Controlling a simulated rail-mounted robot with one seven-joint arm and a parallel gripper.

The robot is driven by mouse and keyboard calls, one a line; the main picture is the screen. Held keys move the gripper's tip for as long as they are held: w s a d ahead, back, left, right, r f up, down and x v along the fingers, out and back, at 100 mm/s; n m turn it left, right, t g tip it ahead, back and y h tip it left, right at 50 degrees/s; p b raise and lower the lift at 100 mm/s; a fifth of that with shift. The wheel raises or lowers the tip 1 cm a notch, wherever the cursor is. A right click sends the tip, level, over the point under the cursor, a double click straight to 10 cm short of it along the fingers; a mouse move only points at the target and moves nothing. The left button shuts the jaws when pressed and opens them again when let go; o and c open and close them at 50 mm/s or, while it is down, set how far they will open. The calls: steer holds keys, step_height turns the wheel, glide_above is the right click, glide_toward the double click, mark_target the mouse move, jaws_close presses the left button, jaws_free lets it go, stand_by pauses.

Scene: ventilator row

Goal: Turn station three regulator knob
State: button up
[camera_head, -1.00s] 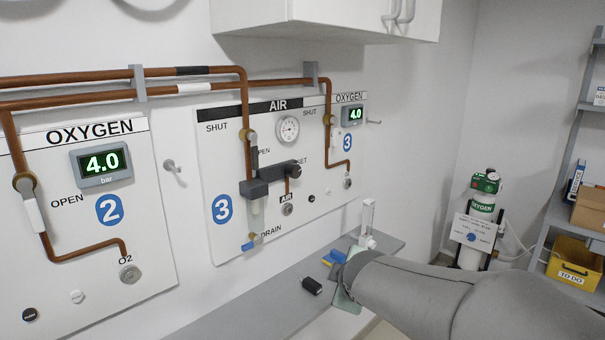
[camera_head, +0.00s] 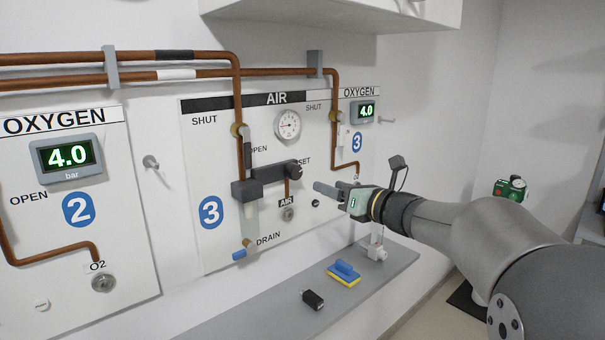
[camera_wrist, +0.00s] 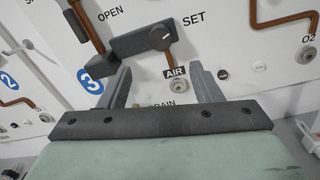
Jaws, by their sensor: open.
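The station three AIR panel (camera_head: 225,140) carries a dark regulator body (camera_head: 262,172) with a round grey knob (camera_head: 296,172) at its right end, beside the SET label. In the wrist view the knob (camera_wrist: 159,37) shows a pale pointer mark and sits above and between my fingers. My gripper (camera_head: 318,192) is open and empty, just right of and below the knob in the head view, apart from it. In the wrist view my two grey fingers (camera_wrist: 160,82) are spread, pointing at the panel below the regulator.
A round gauge (camera_head: 288,124) is above the regulator. A drain valve with a blue handle (camera_head: 245,252) is below it. A grey shelf (camera_head: 300,285) holds a blue-yellow sponge (camera_head: 344,272) and a black object (camera_head: 313,299). The oxygen panel's copper pipe (camera_head: 335,95) runs at the right.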

mark_target(297, 174)
steer(key=p+x, duration=0.2)
steer(key=x, duration=0.9)
steer(key=shift+w+a, duration=0.15)
steer(key=c, duration=1)
